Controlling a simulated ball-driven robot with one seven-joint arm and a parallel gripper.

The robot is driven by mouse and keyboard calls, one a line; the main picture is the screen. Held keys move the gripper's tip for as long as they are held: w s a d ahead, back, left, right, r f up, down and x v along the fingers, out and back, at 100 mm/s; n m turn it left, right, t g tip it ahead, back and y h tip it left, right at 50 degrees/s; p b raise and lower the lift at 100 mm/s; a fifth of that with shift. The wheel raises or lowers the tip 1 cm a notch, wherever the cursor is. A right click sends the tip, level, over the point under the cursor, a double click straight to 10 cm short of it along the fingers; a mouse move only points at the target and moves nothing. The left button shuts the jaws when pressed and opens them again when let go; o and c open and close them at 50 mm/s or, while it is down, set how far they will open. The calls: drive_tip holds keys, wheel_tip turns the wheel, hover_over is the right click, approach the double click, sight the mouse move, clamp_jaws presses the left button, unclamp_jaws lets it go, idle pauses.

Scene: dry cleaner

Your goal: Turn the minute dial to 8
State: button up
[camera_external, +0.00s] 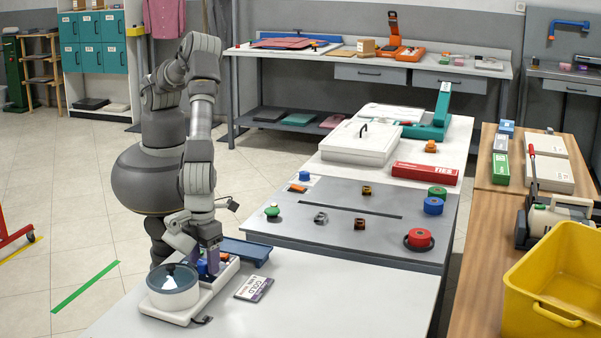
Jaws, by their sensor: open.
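A white appliance (185,314) with a round glass-lidded pot (173,287) stands at the near left of the white front table. A small blue part (202,267), perhaps a knob, shows on it just behind the pot. My gripper (211,268) points down at the appliance, right beside this blue part. Its jaws are open, with purple fingers. The fingers hide part of the appliance's controls. I cannot tell whether they touch the blue part or are around it. The minute dial's markings and setting are too small to read.
A printed card (254,288) lies right of the appliance, and a blue tray (245,251) lies behind it. The white table (320,305) is clear to the right. A grey panel (340,222) with colored knobs stands beyond. A yellow bin (555,285) is at the right.

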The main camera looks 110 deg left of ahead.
sight(205, 262)
wheel_tip(205, 262, up, 8)
drive_tip(key=shift+w+f+p, duration=0.1)
drive_tip(key=shift+w+p, duration=0.05)
drive_tip(key=shift+p, duration=0.8)
